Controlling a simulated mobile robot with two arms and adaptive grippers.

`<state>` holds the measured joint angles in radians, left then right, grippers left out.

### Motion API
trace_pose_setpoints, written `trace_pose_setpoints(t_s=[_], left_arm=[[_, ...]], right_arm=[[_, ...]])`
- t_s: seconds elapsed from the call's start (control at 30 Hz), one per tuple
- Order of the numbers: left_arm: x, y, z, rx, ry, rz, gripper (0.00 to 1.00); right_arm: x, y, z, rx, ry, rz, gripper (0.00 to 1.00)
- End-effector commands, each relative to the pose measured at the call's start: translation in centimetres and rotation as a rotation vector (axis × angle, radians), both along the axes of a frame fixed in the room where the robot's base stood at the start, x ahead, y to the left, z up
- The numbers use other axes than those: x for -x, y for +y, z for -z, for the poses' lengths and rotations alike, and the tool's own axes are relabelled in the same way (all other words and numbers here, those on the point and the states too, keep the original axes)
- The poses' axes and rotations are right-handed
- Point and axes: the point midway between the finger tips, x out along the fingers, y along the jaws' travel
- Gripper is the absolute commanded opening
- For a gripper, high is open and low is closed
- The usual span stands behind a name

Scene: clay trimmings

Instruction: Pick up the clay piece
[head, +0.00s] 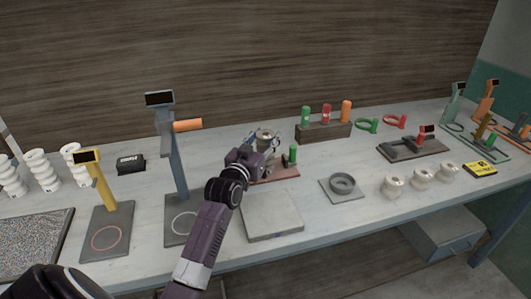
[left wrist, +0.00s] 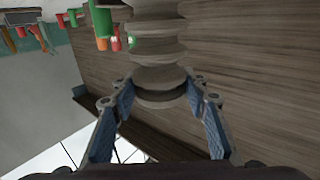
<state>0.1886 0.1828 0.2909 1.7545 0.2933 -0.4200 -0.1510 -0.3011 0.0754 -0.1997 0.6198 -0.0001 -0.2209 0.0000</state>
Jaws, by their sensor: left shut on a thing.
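The clay piece (left wrist: 160,72) is a beige-grey, ribbed, stacked shape in the left wrist view. Its near end sits between the two blue-padded fingers of my left gripper (left wrist: 161,97). In the head view my left gripper (head: 262,142) is at the middle of the bench, shut on the clay piece (head: 267,134), which shows partly behind it. The gripper hides much of what lies under the piece, so I cannot tell whether it touches anything below. My right gripper is not in view.
A reddish base with a green cylinder (head: 292,155) stands just right of the gripper. A grey square slab (head: 271,222) lies in front. A blue-grey stand (head: 177,165) rises close on the left. A grey plate with a ring (head: 342,187) and several pale ribbed pieces lie to the right.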

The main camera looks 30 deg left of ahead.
Motion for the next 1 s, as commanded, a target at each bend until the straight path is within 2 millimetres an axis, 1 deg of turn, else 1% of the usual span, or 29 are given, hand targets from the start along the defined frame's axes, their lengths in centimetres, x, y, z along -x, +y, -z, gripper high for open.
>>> trace_pose_setpoints(t_s=[0.07, 0.37, 0.47, 0.57, 0.77, 0.87, 1.0], left_arm=[[0.0, 0.0, -0.3, -0.001, -0.006, -0.001, 0.0], [0.0, 0.0, -0.6, -0.001, -0.007, -0.001, 0.0], [0.0, 0.0, -1.2, -0.001, -0.007, 0.0, 0.0], [0.0, 0.0, -2.4, -0.003, -0.01, 0.0, 0.0], [0.0, 0.1, -5.9, -0.005, -0.012, -0.001, 0.0], [0.0, 0.0, -8.1, -0.004, -0.013, 0.0, 0.0], [0.0, 0.0, -11.7, -0.006, -0.014, -0.001, 0.0]], right_arm=[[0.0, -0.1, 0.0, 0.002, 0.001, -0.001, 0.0], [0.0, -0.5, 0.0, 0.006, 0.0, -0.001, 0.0], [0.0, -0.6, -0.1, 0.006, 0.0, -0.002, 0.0], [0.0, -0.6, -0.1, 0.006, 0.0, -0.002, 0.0], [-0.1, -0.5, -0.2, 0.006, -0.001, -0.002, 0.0], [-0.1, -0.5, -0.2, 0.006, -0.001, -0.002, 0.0], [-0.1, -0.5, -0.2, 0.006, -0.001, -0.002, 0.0]])
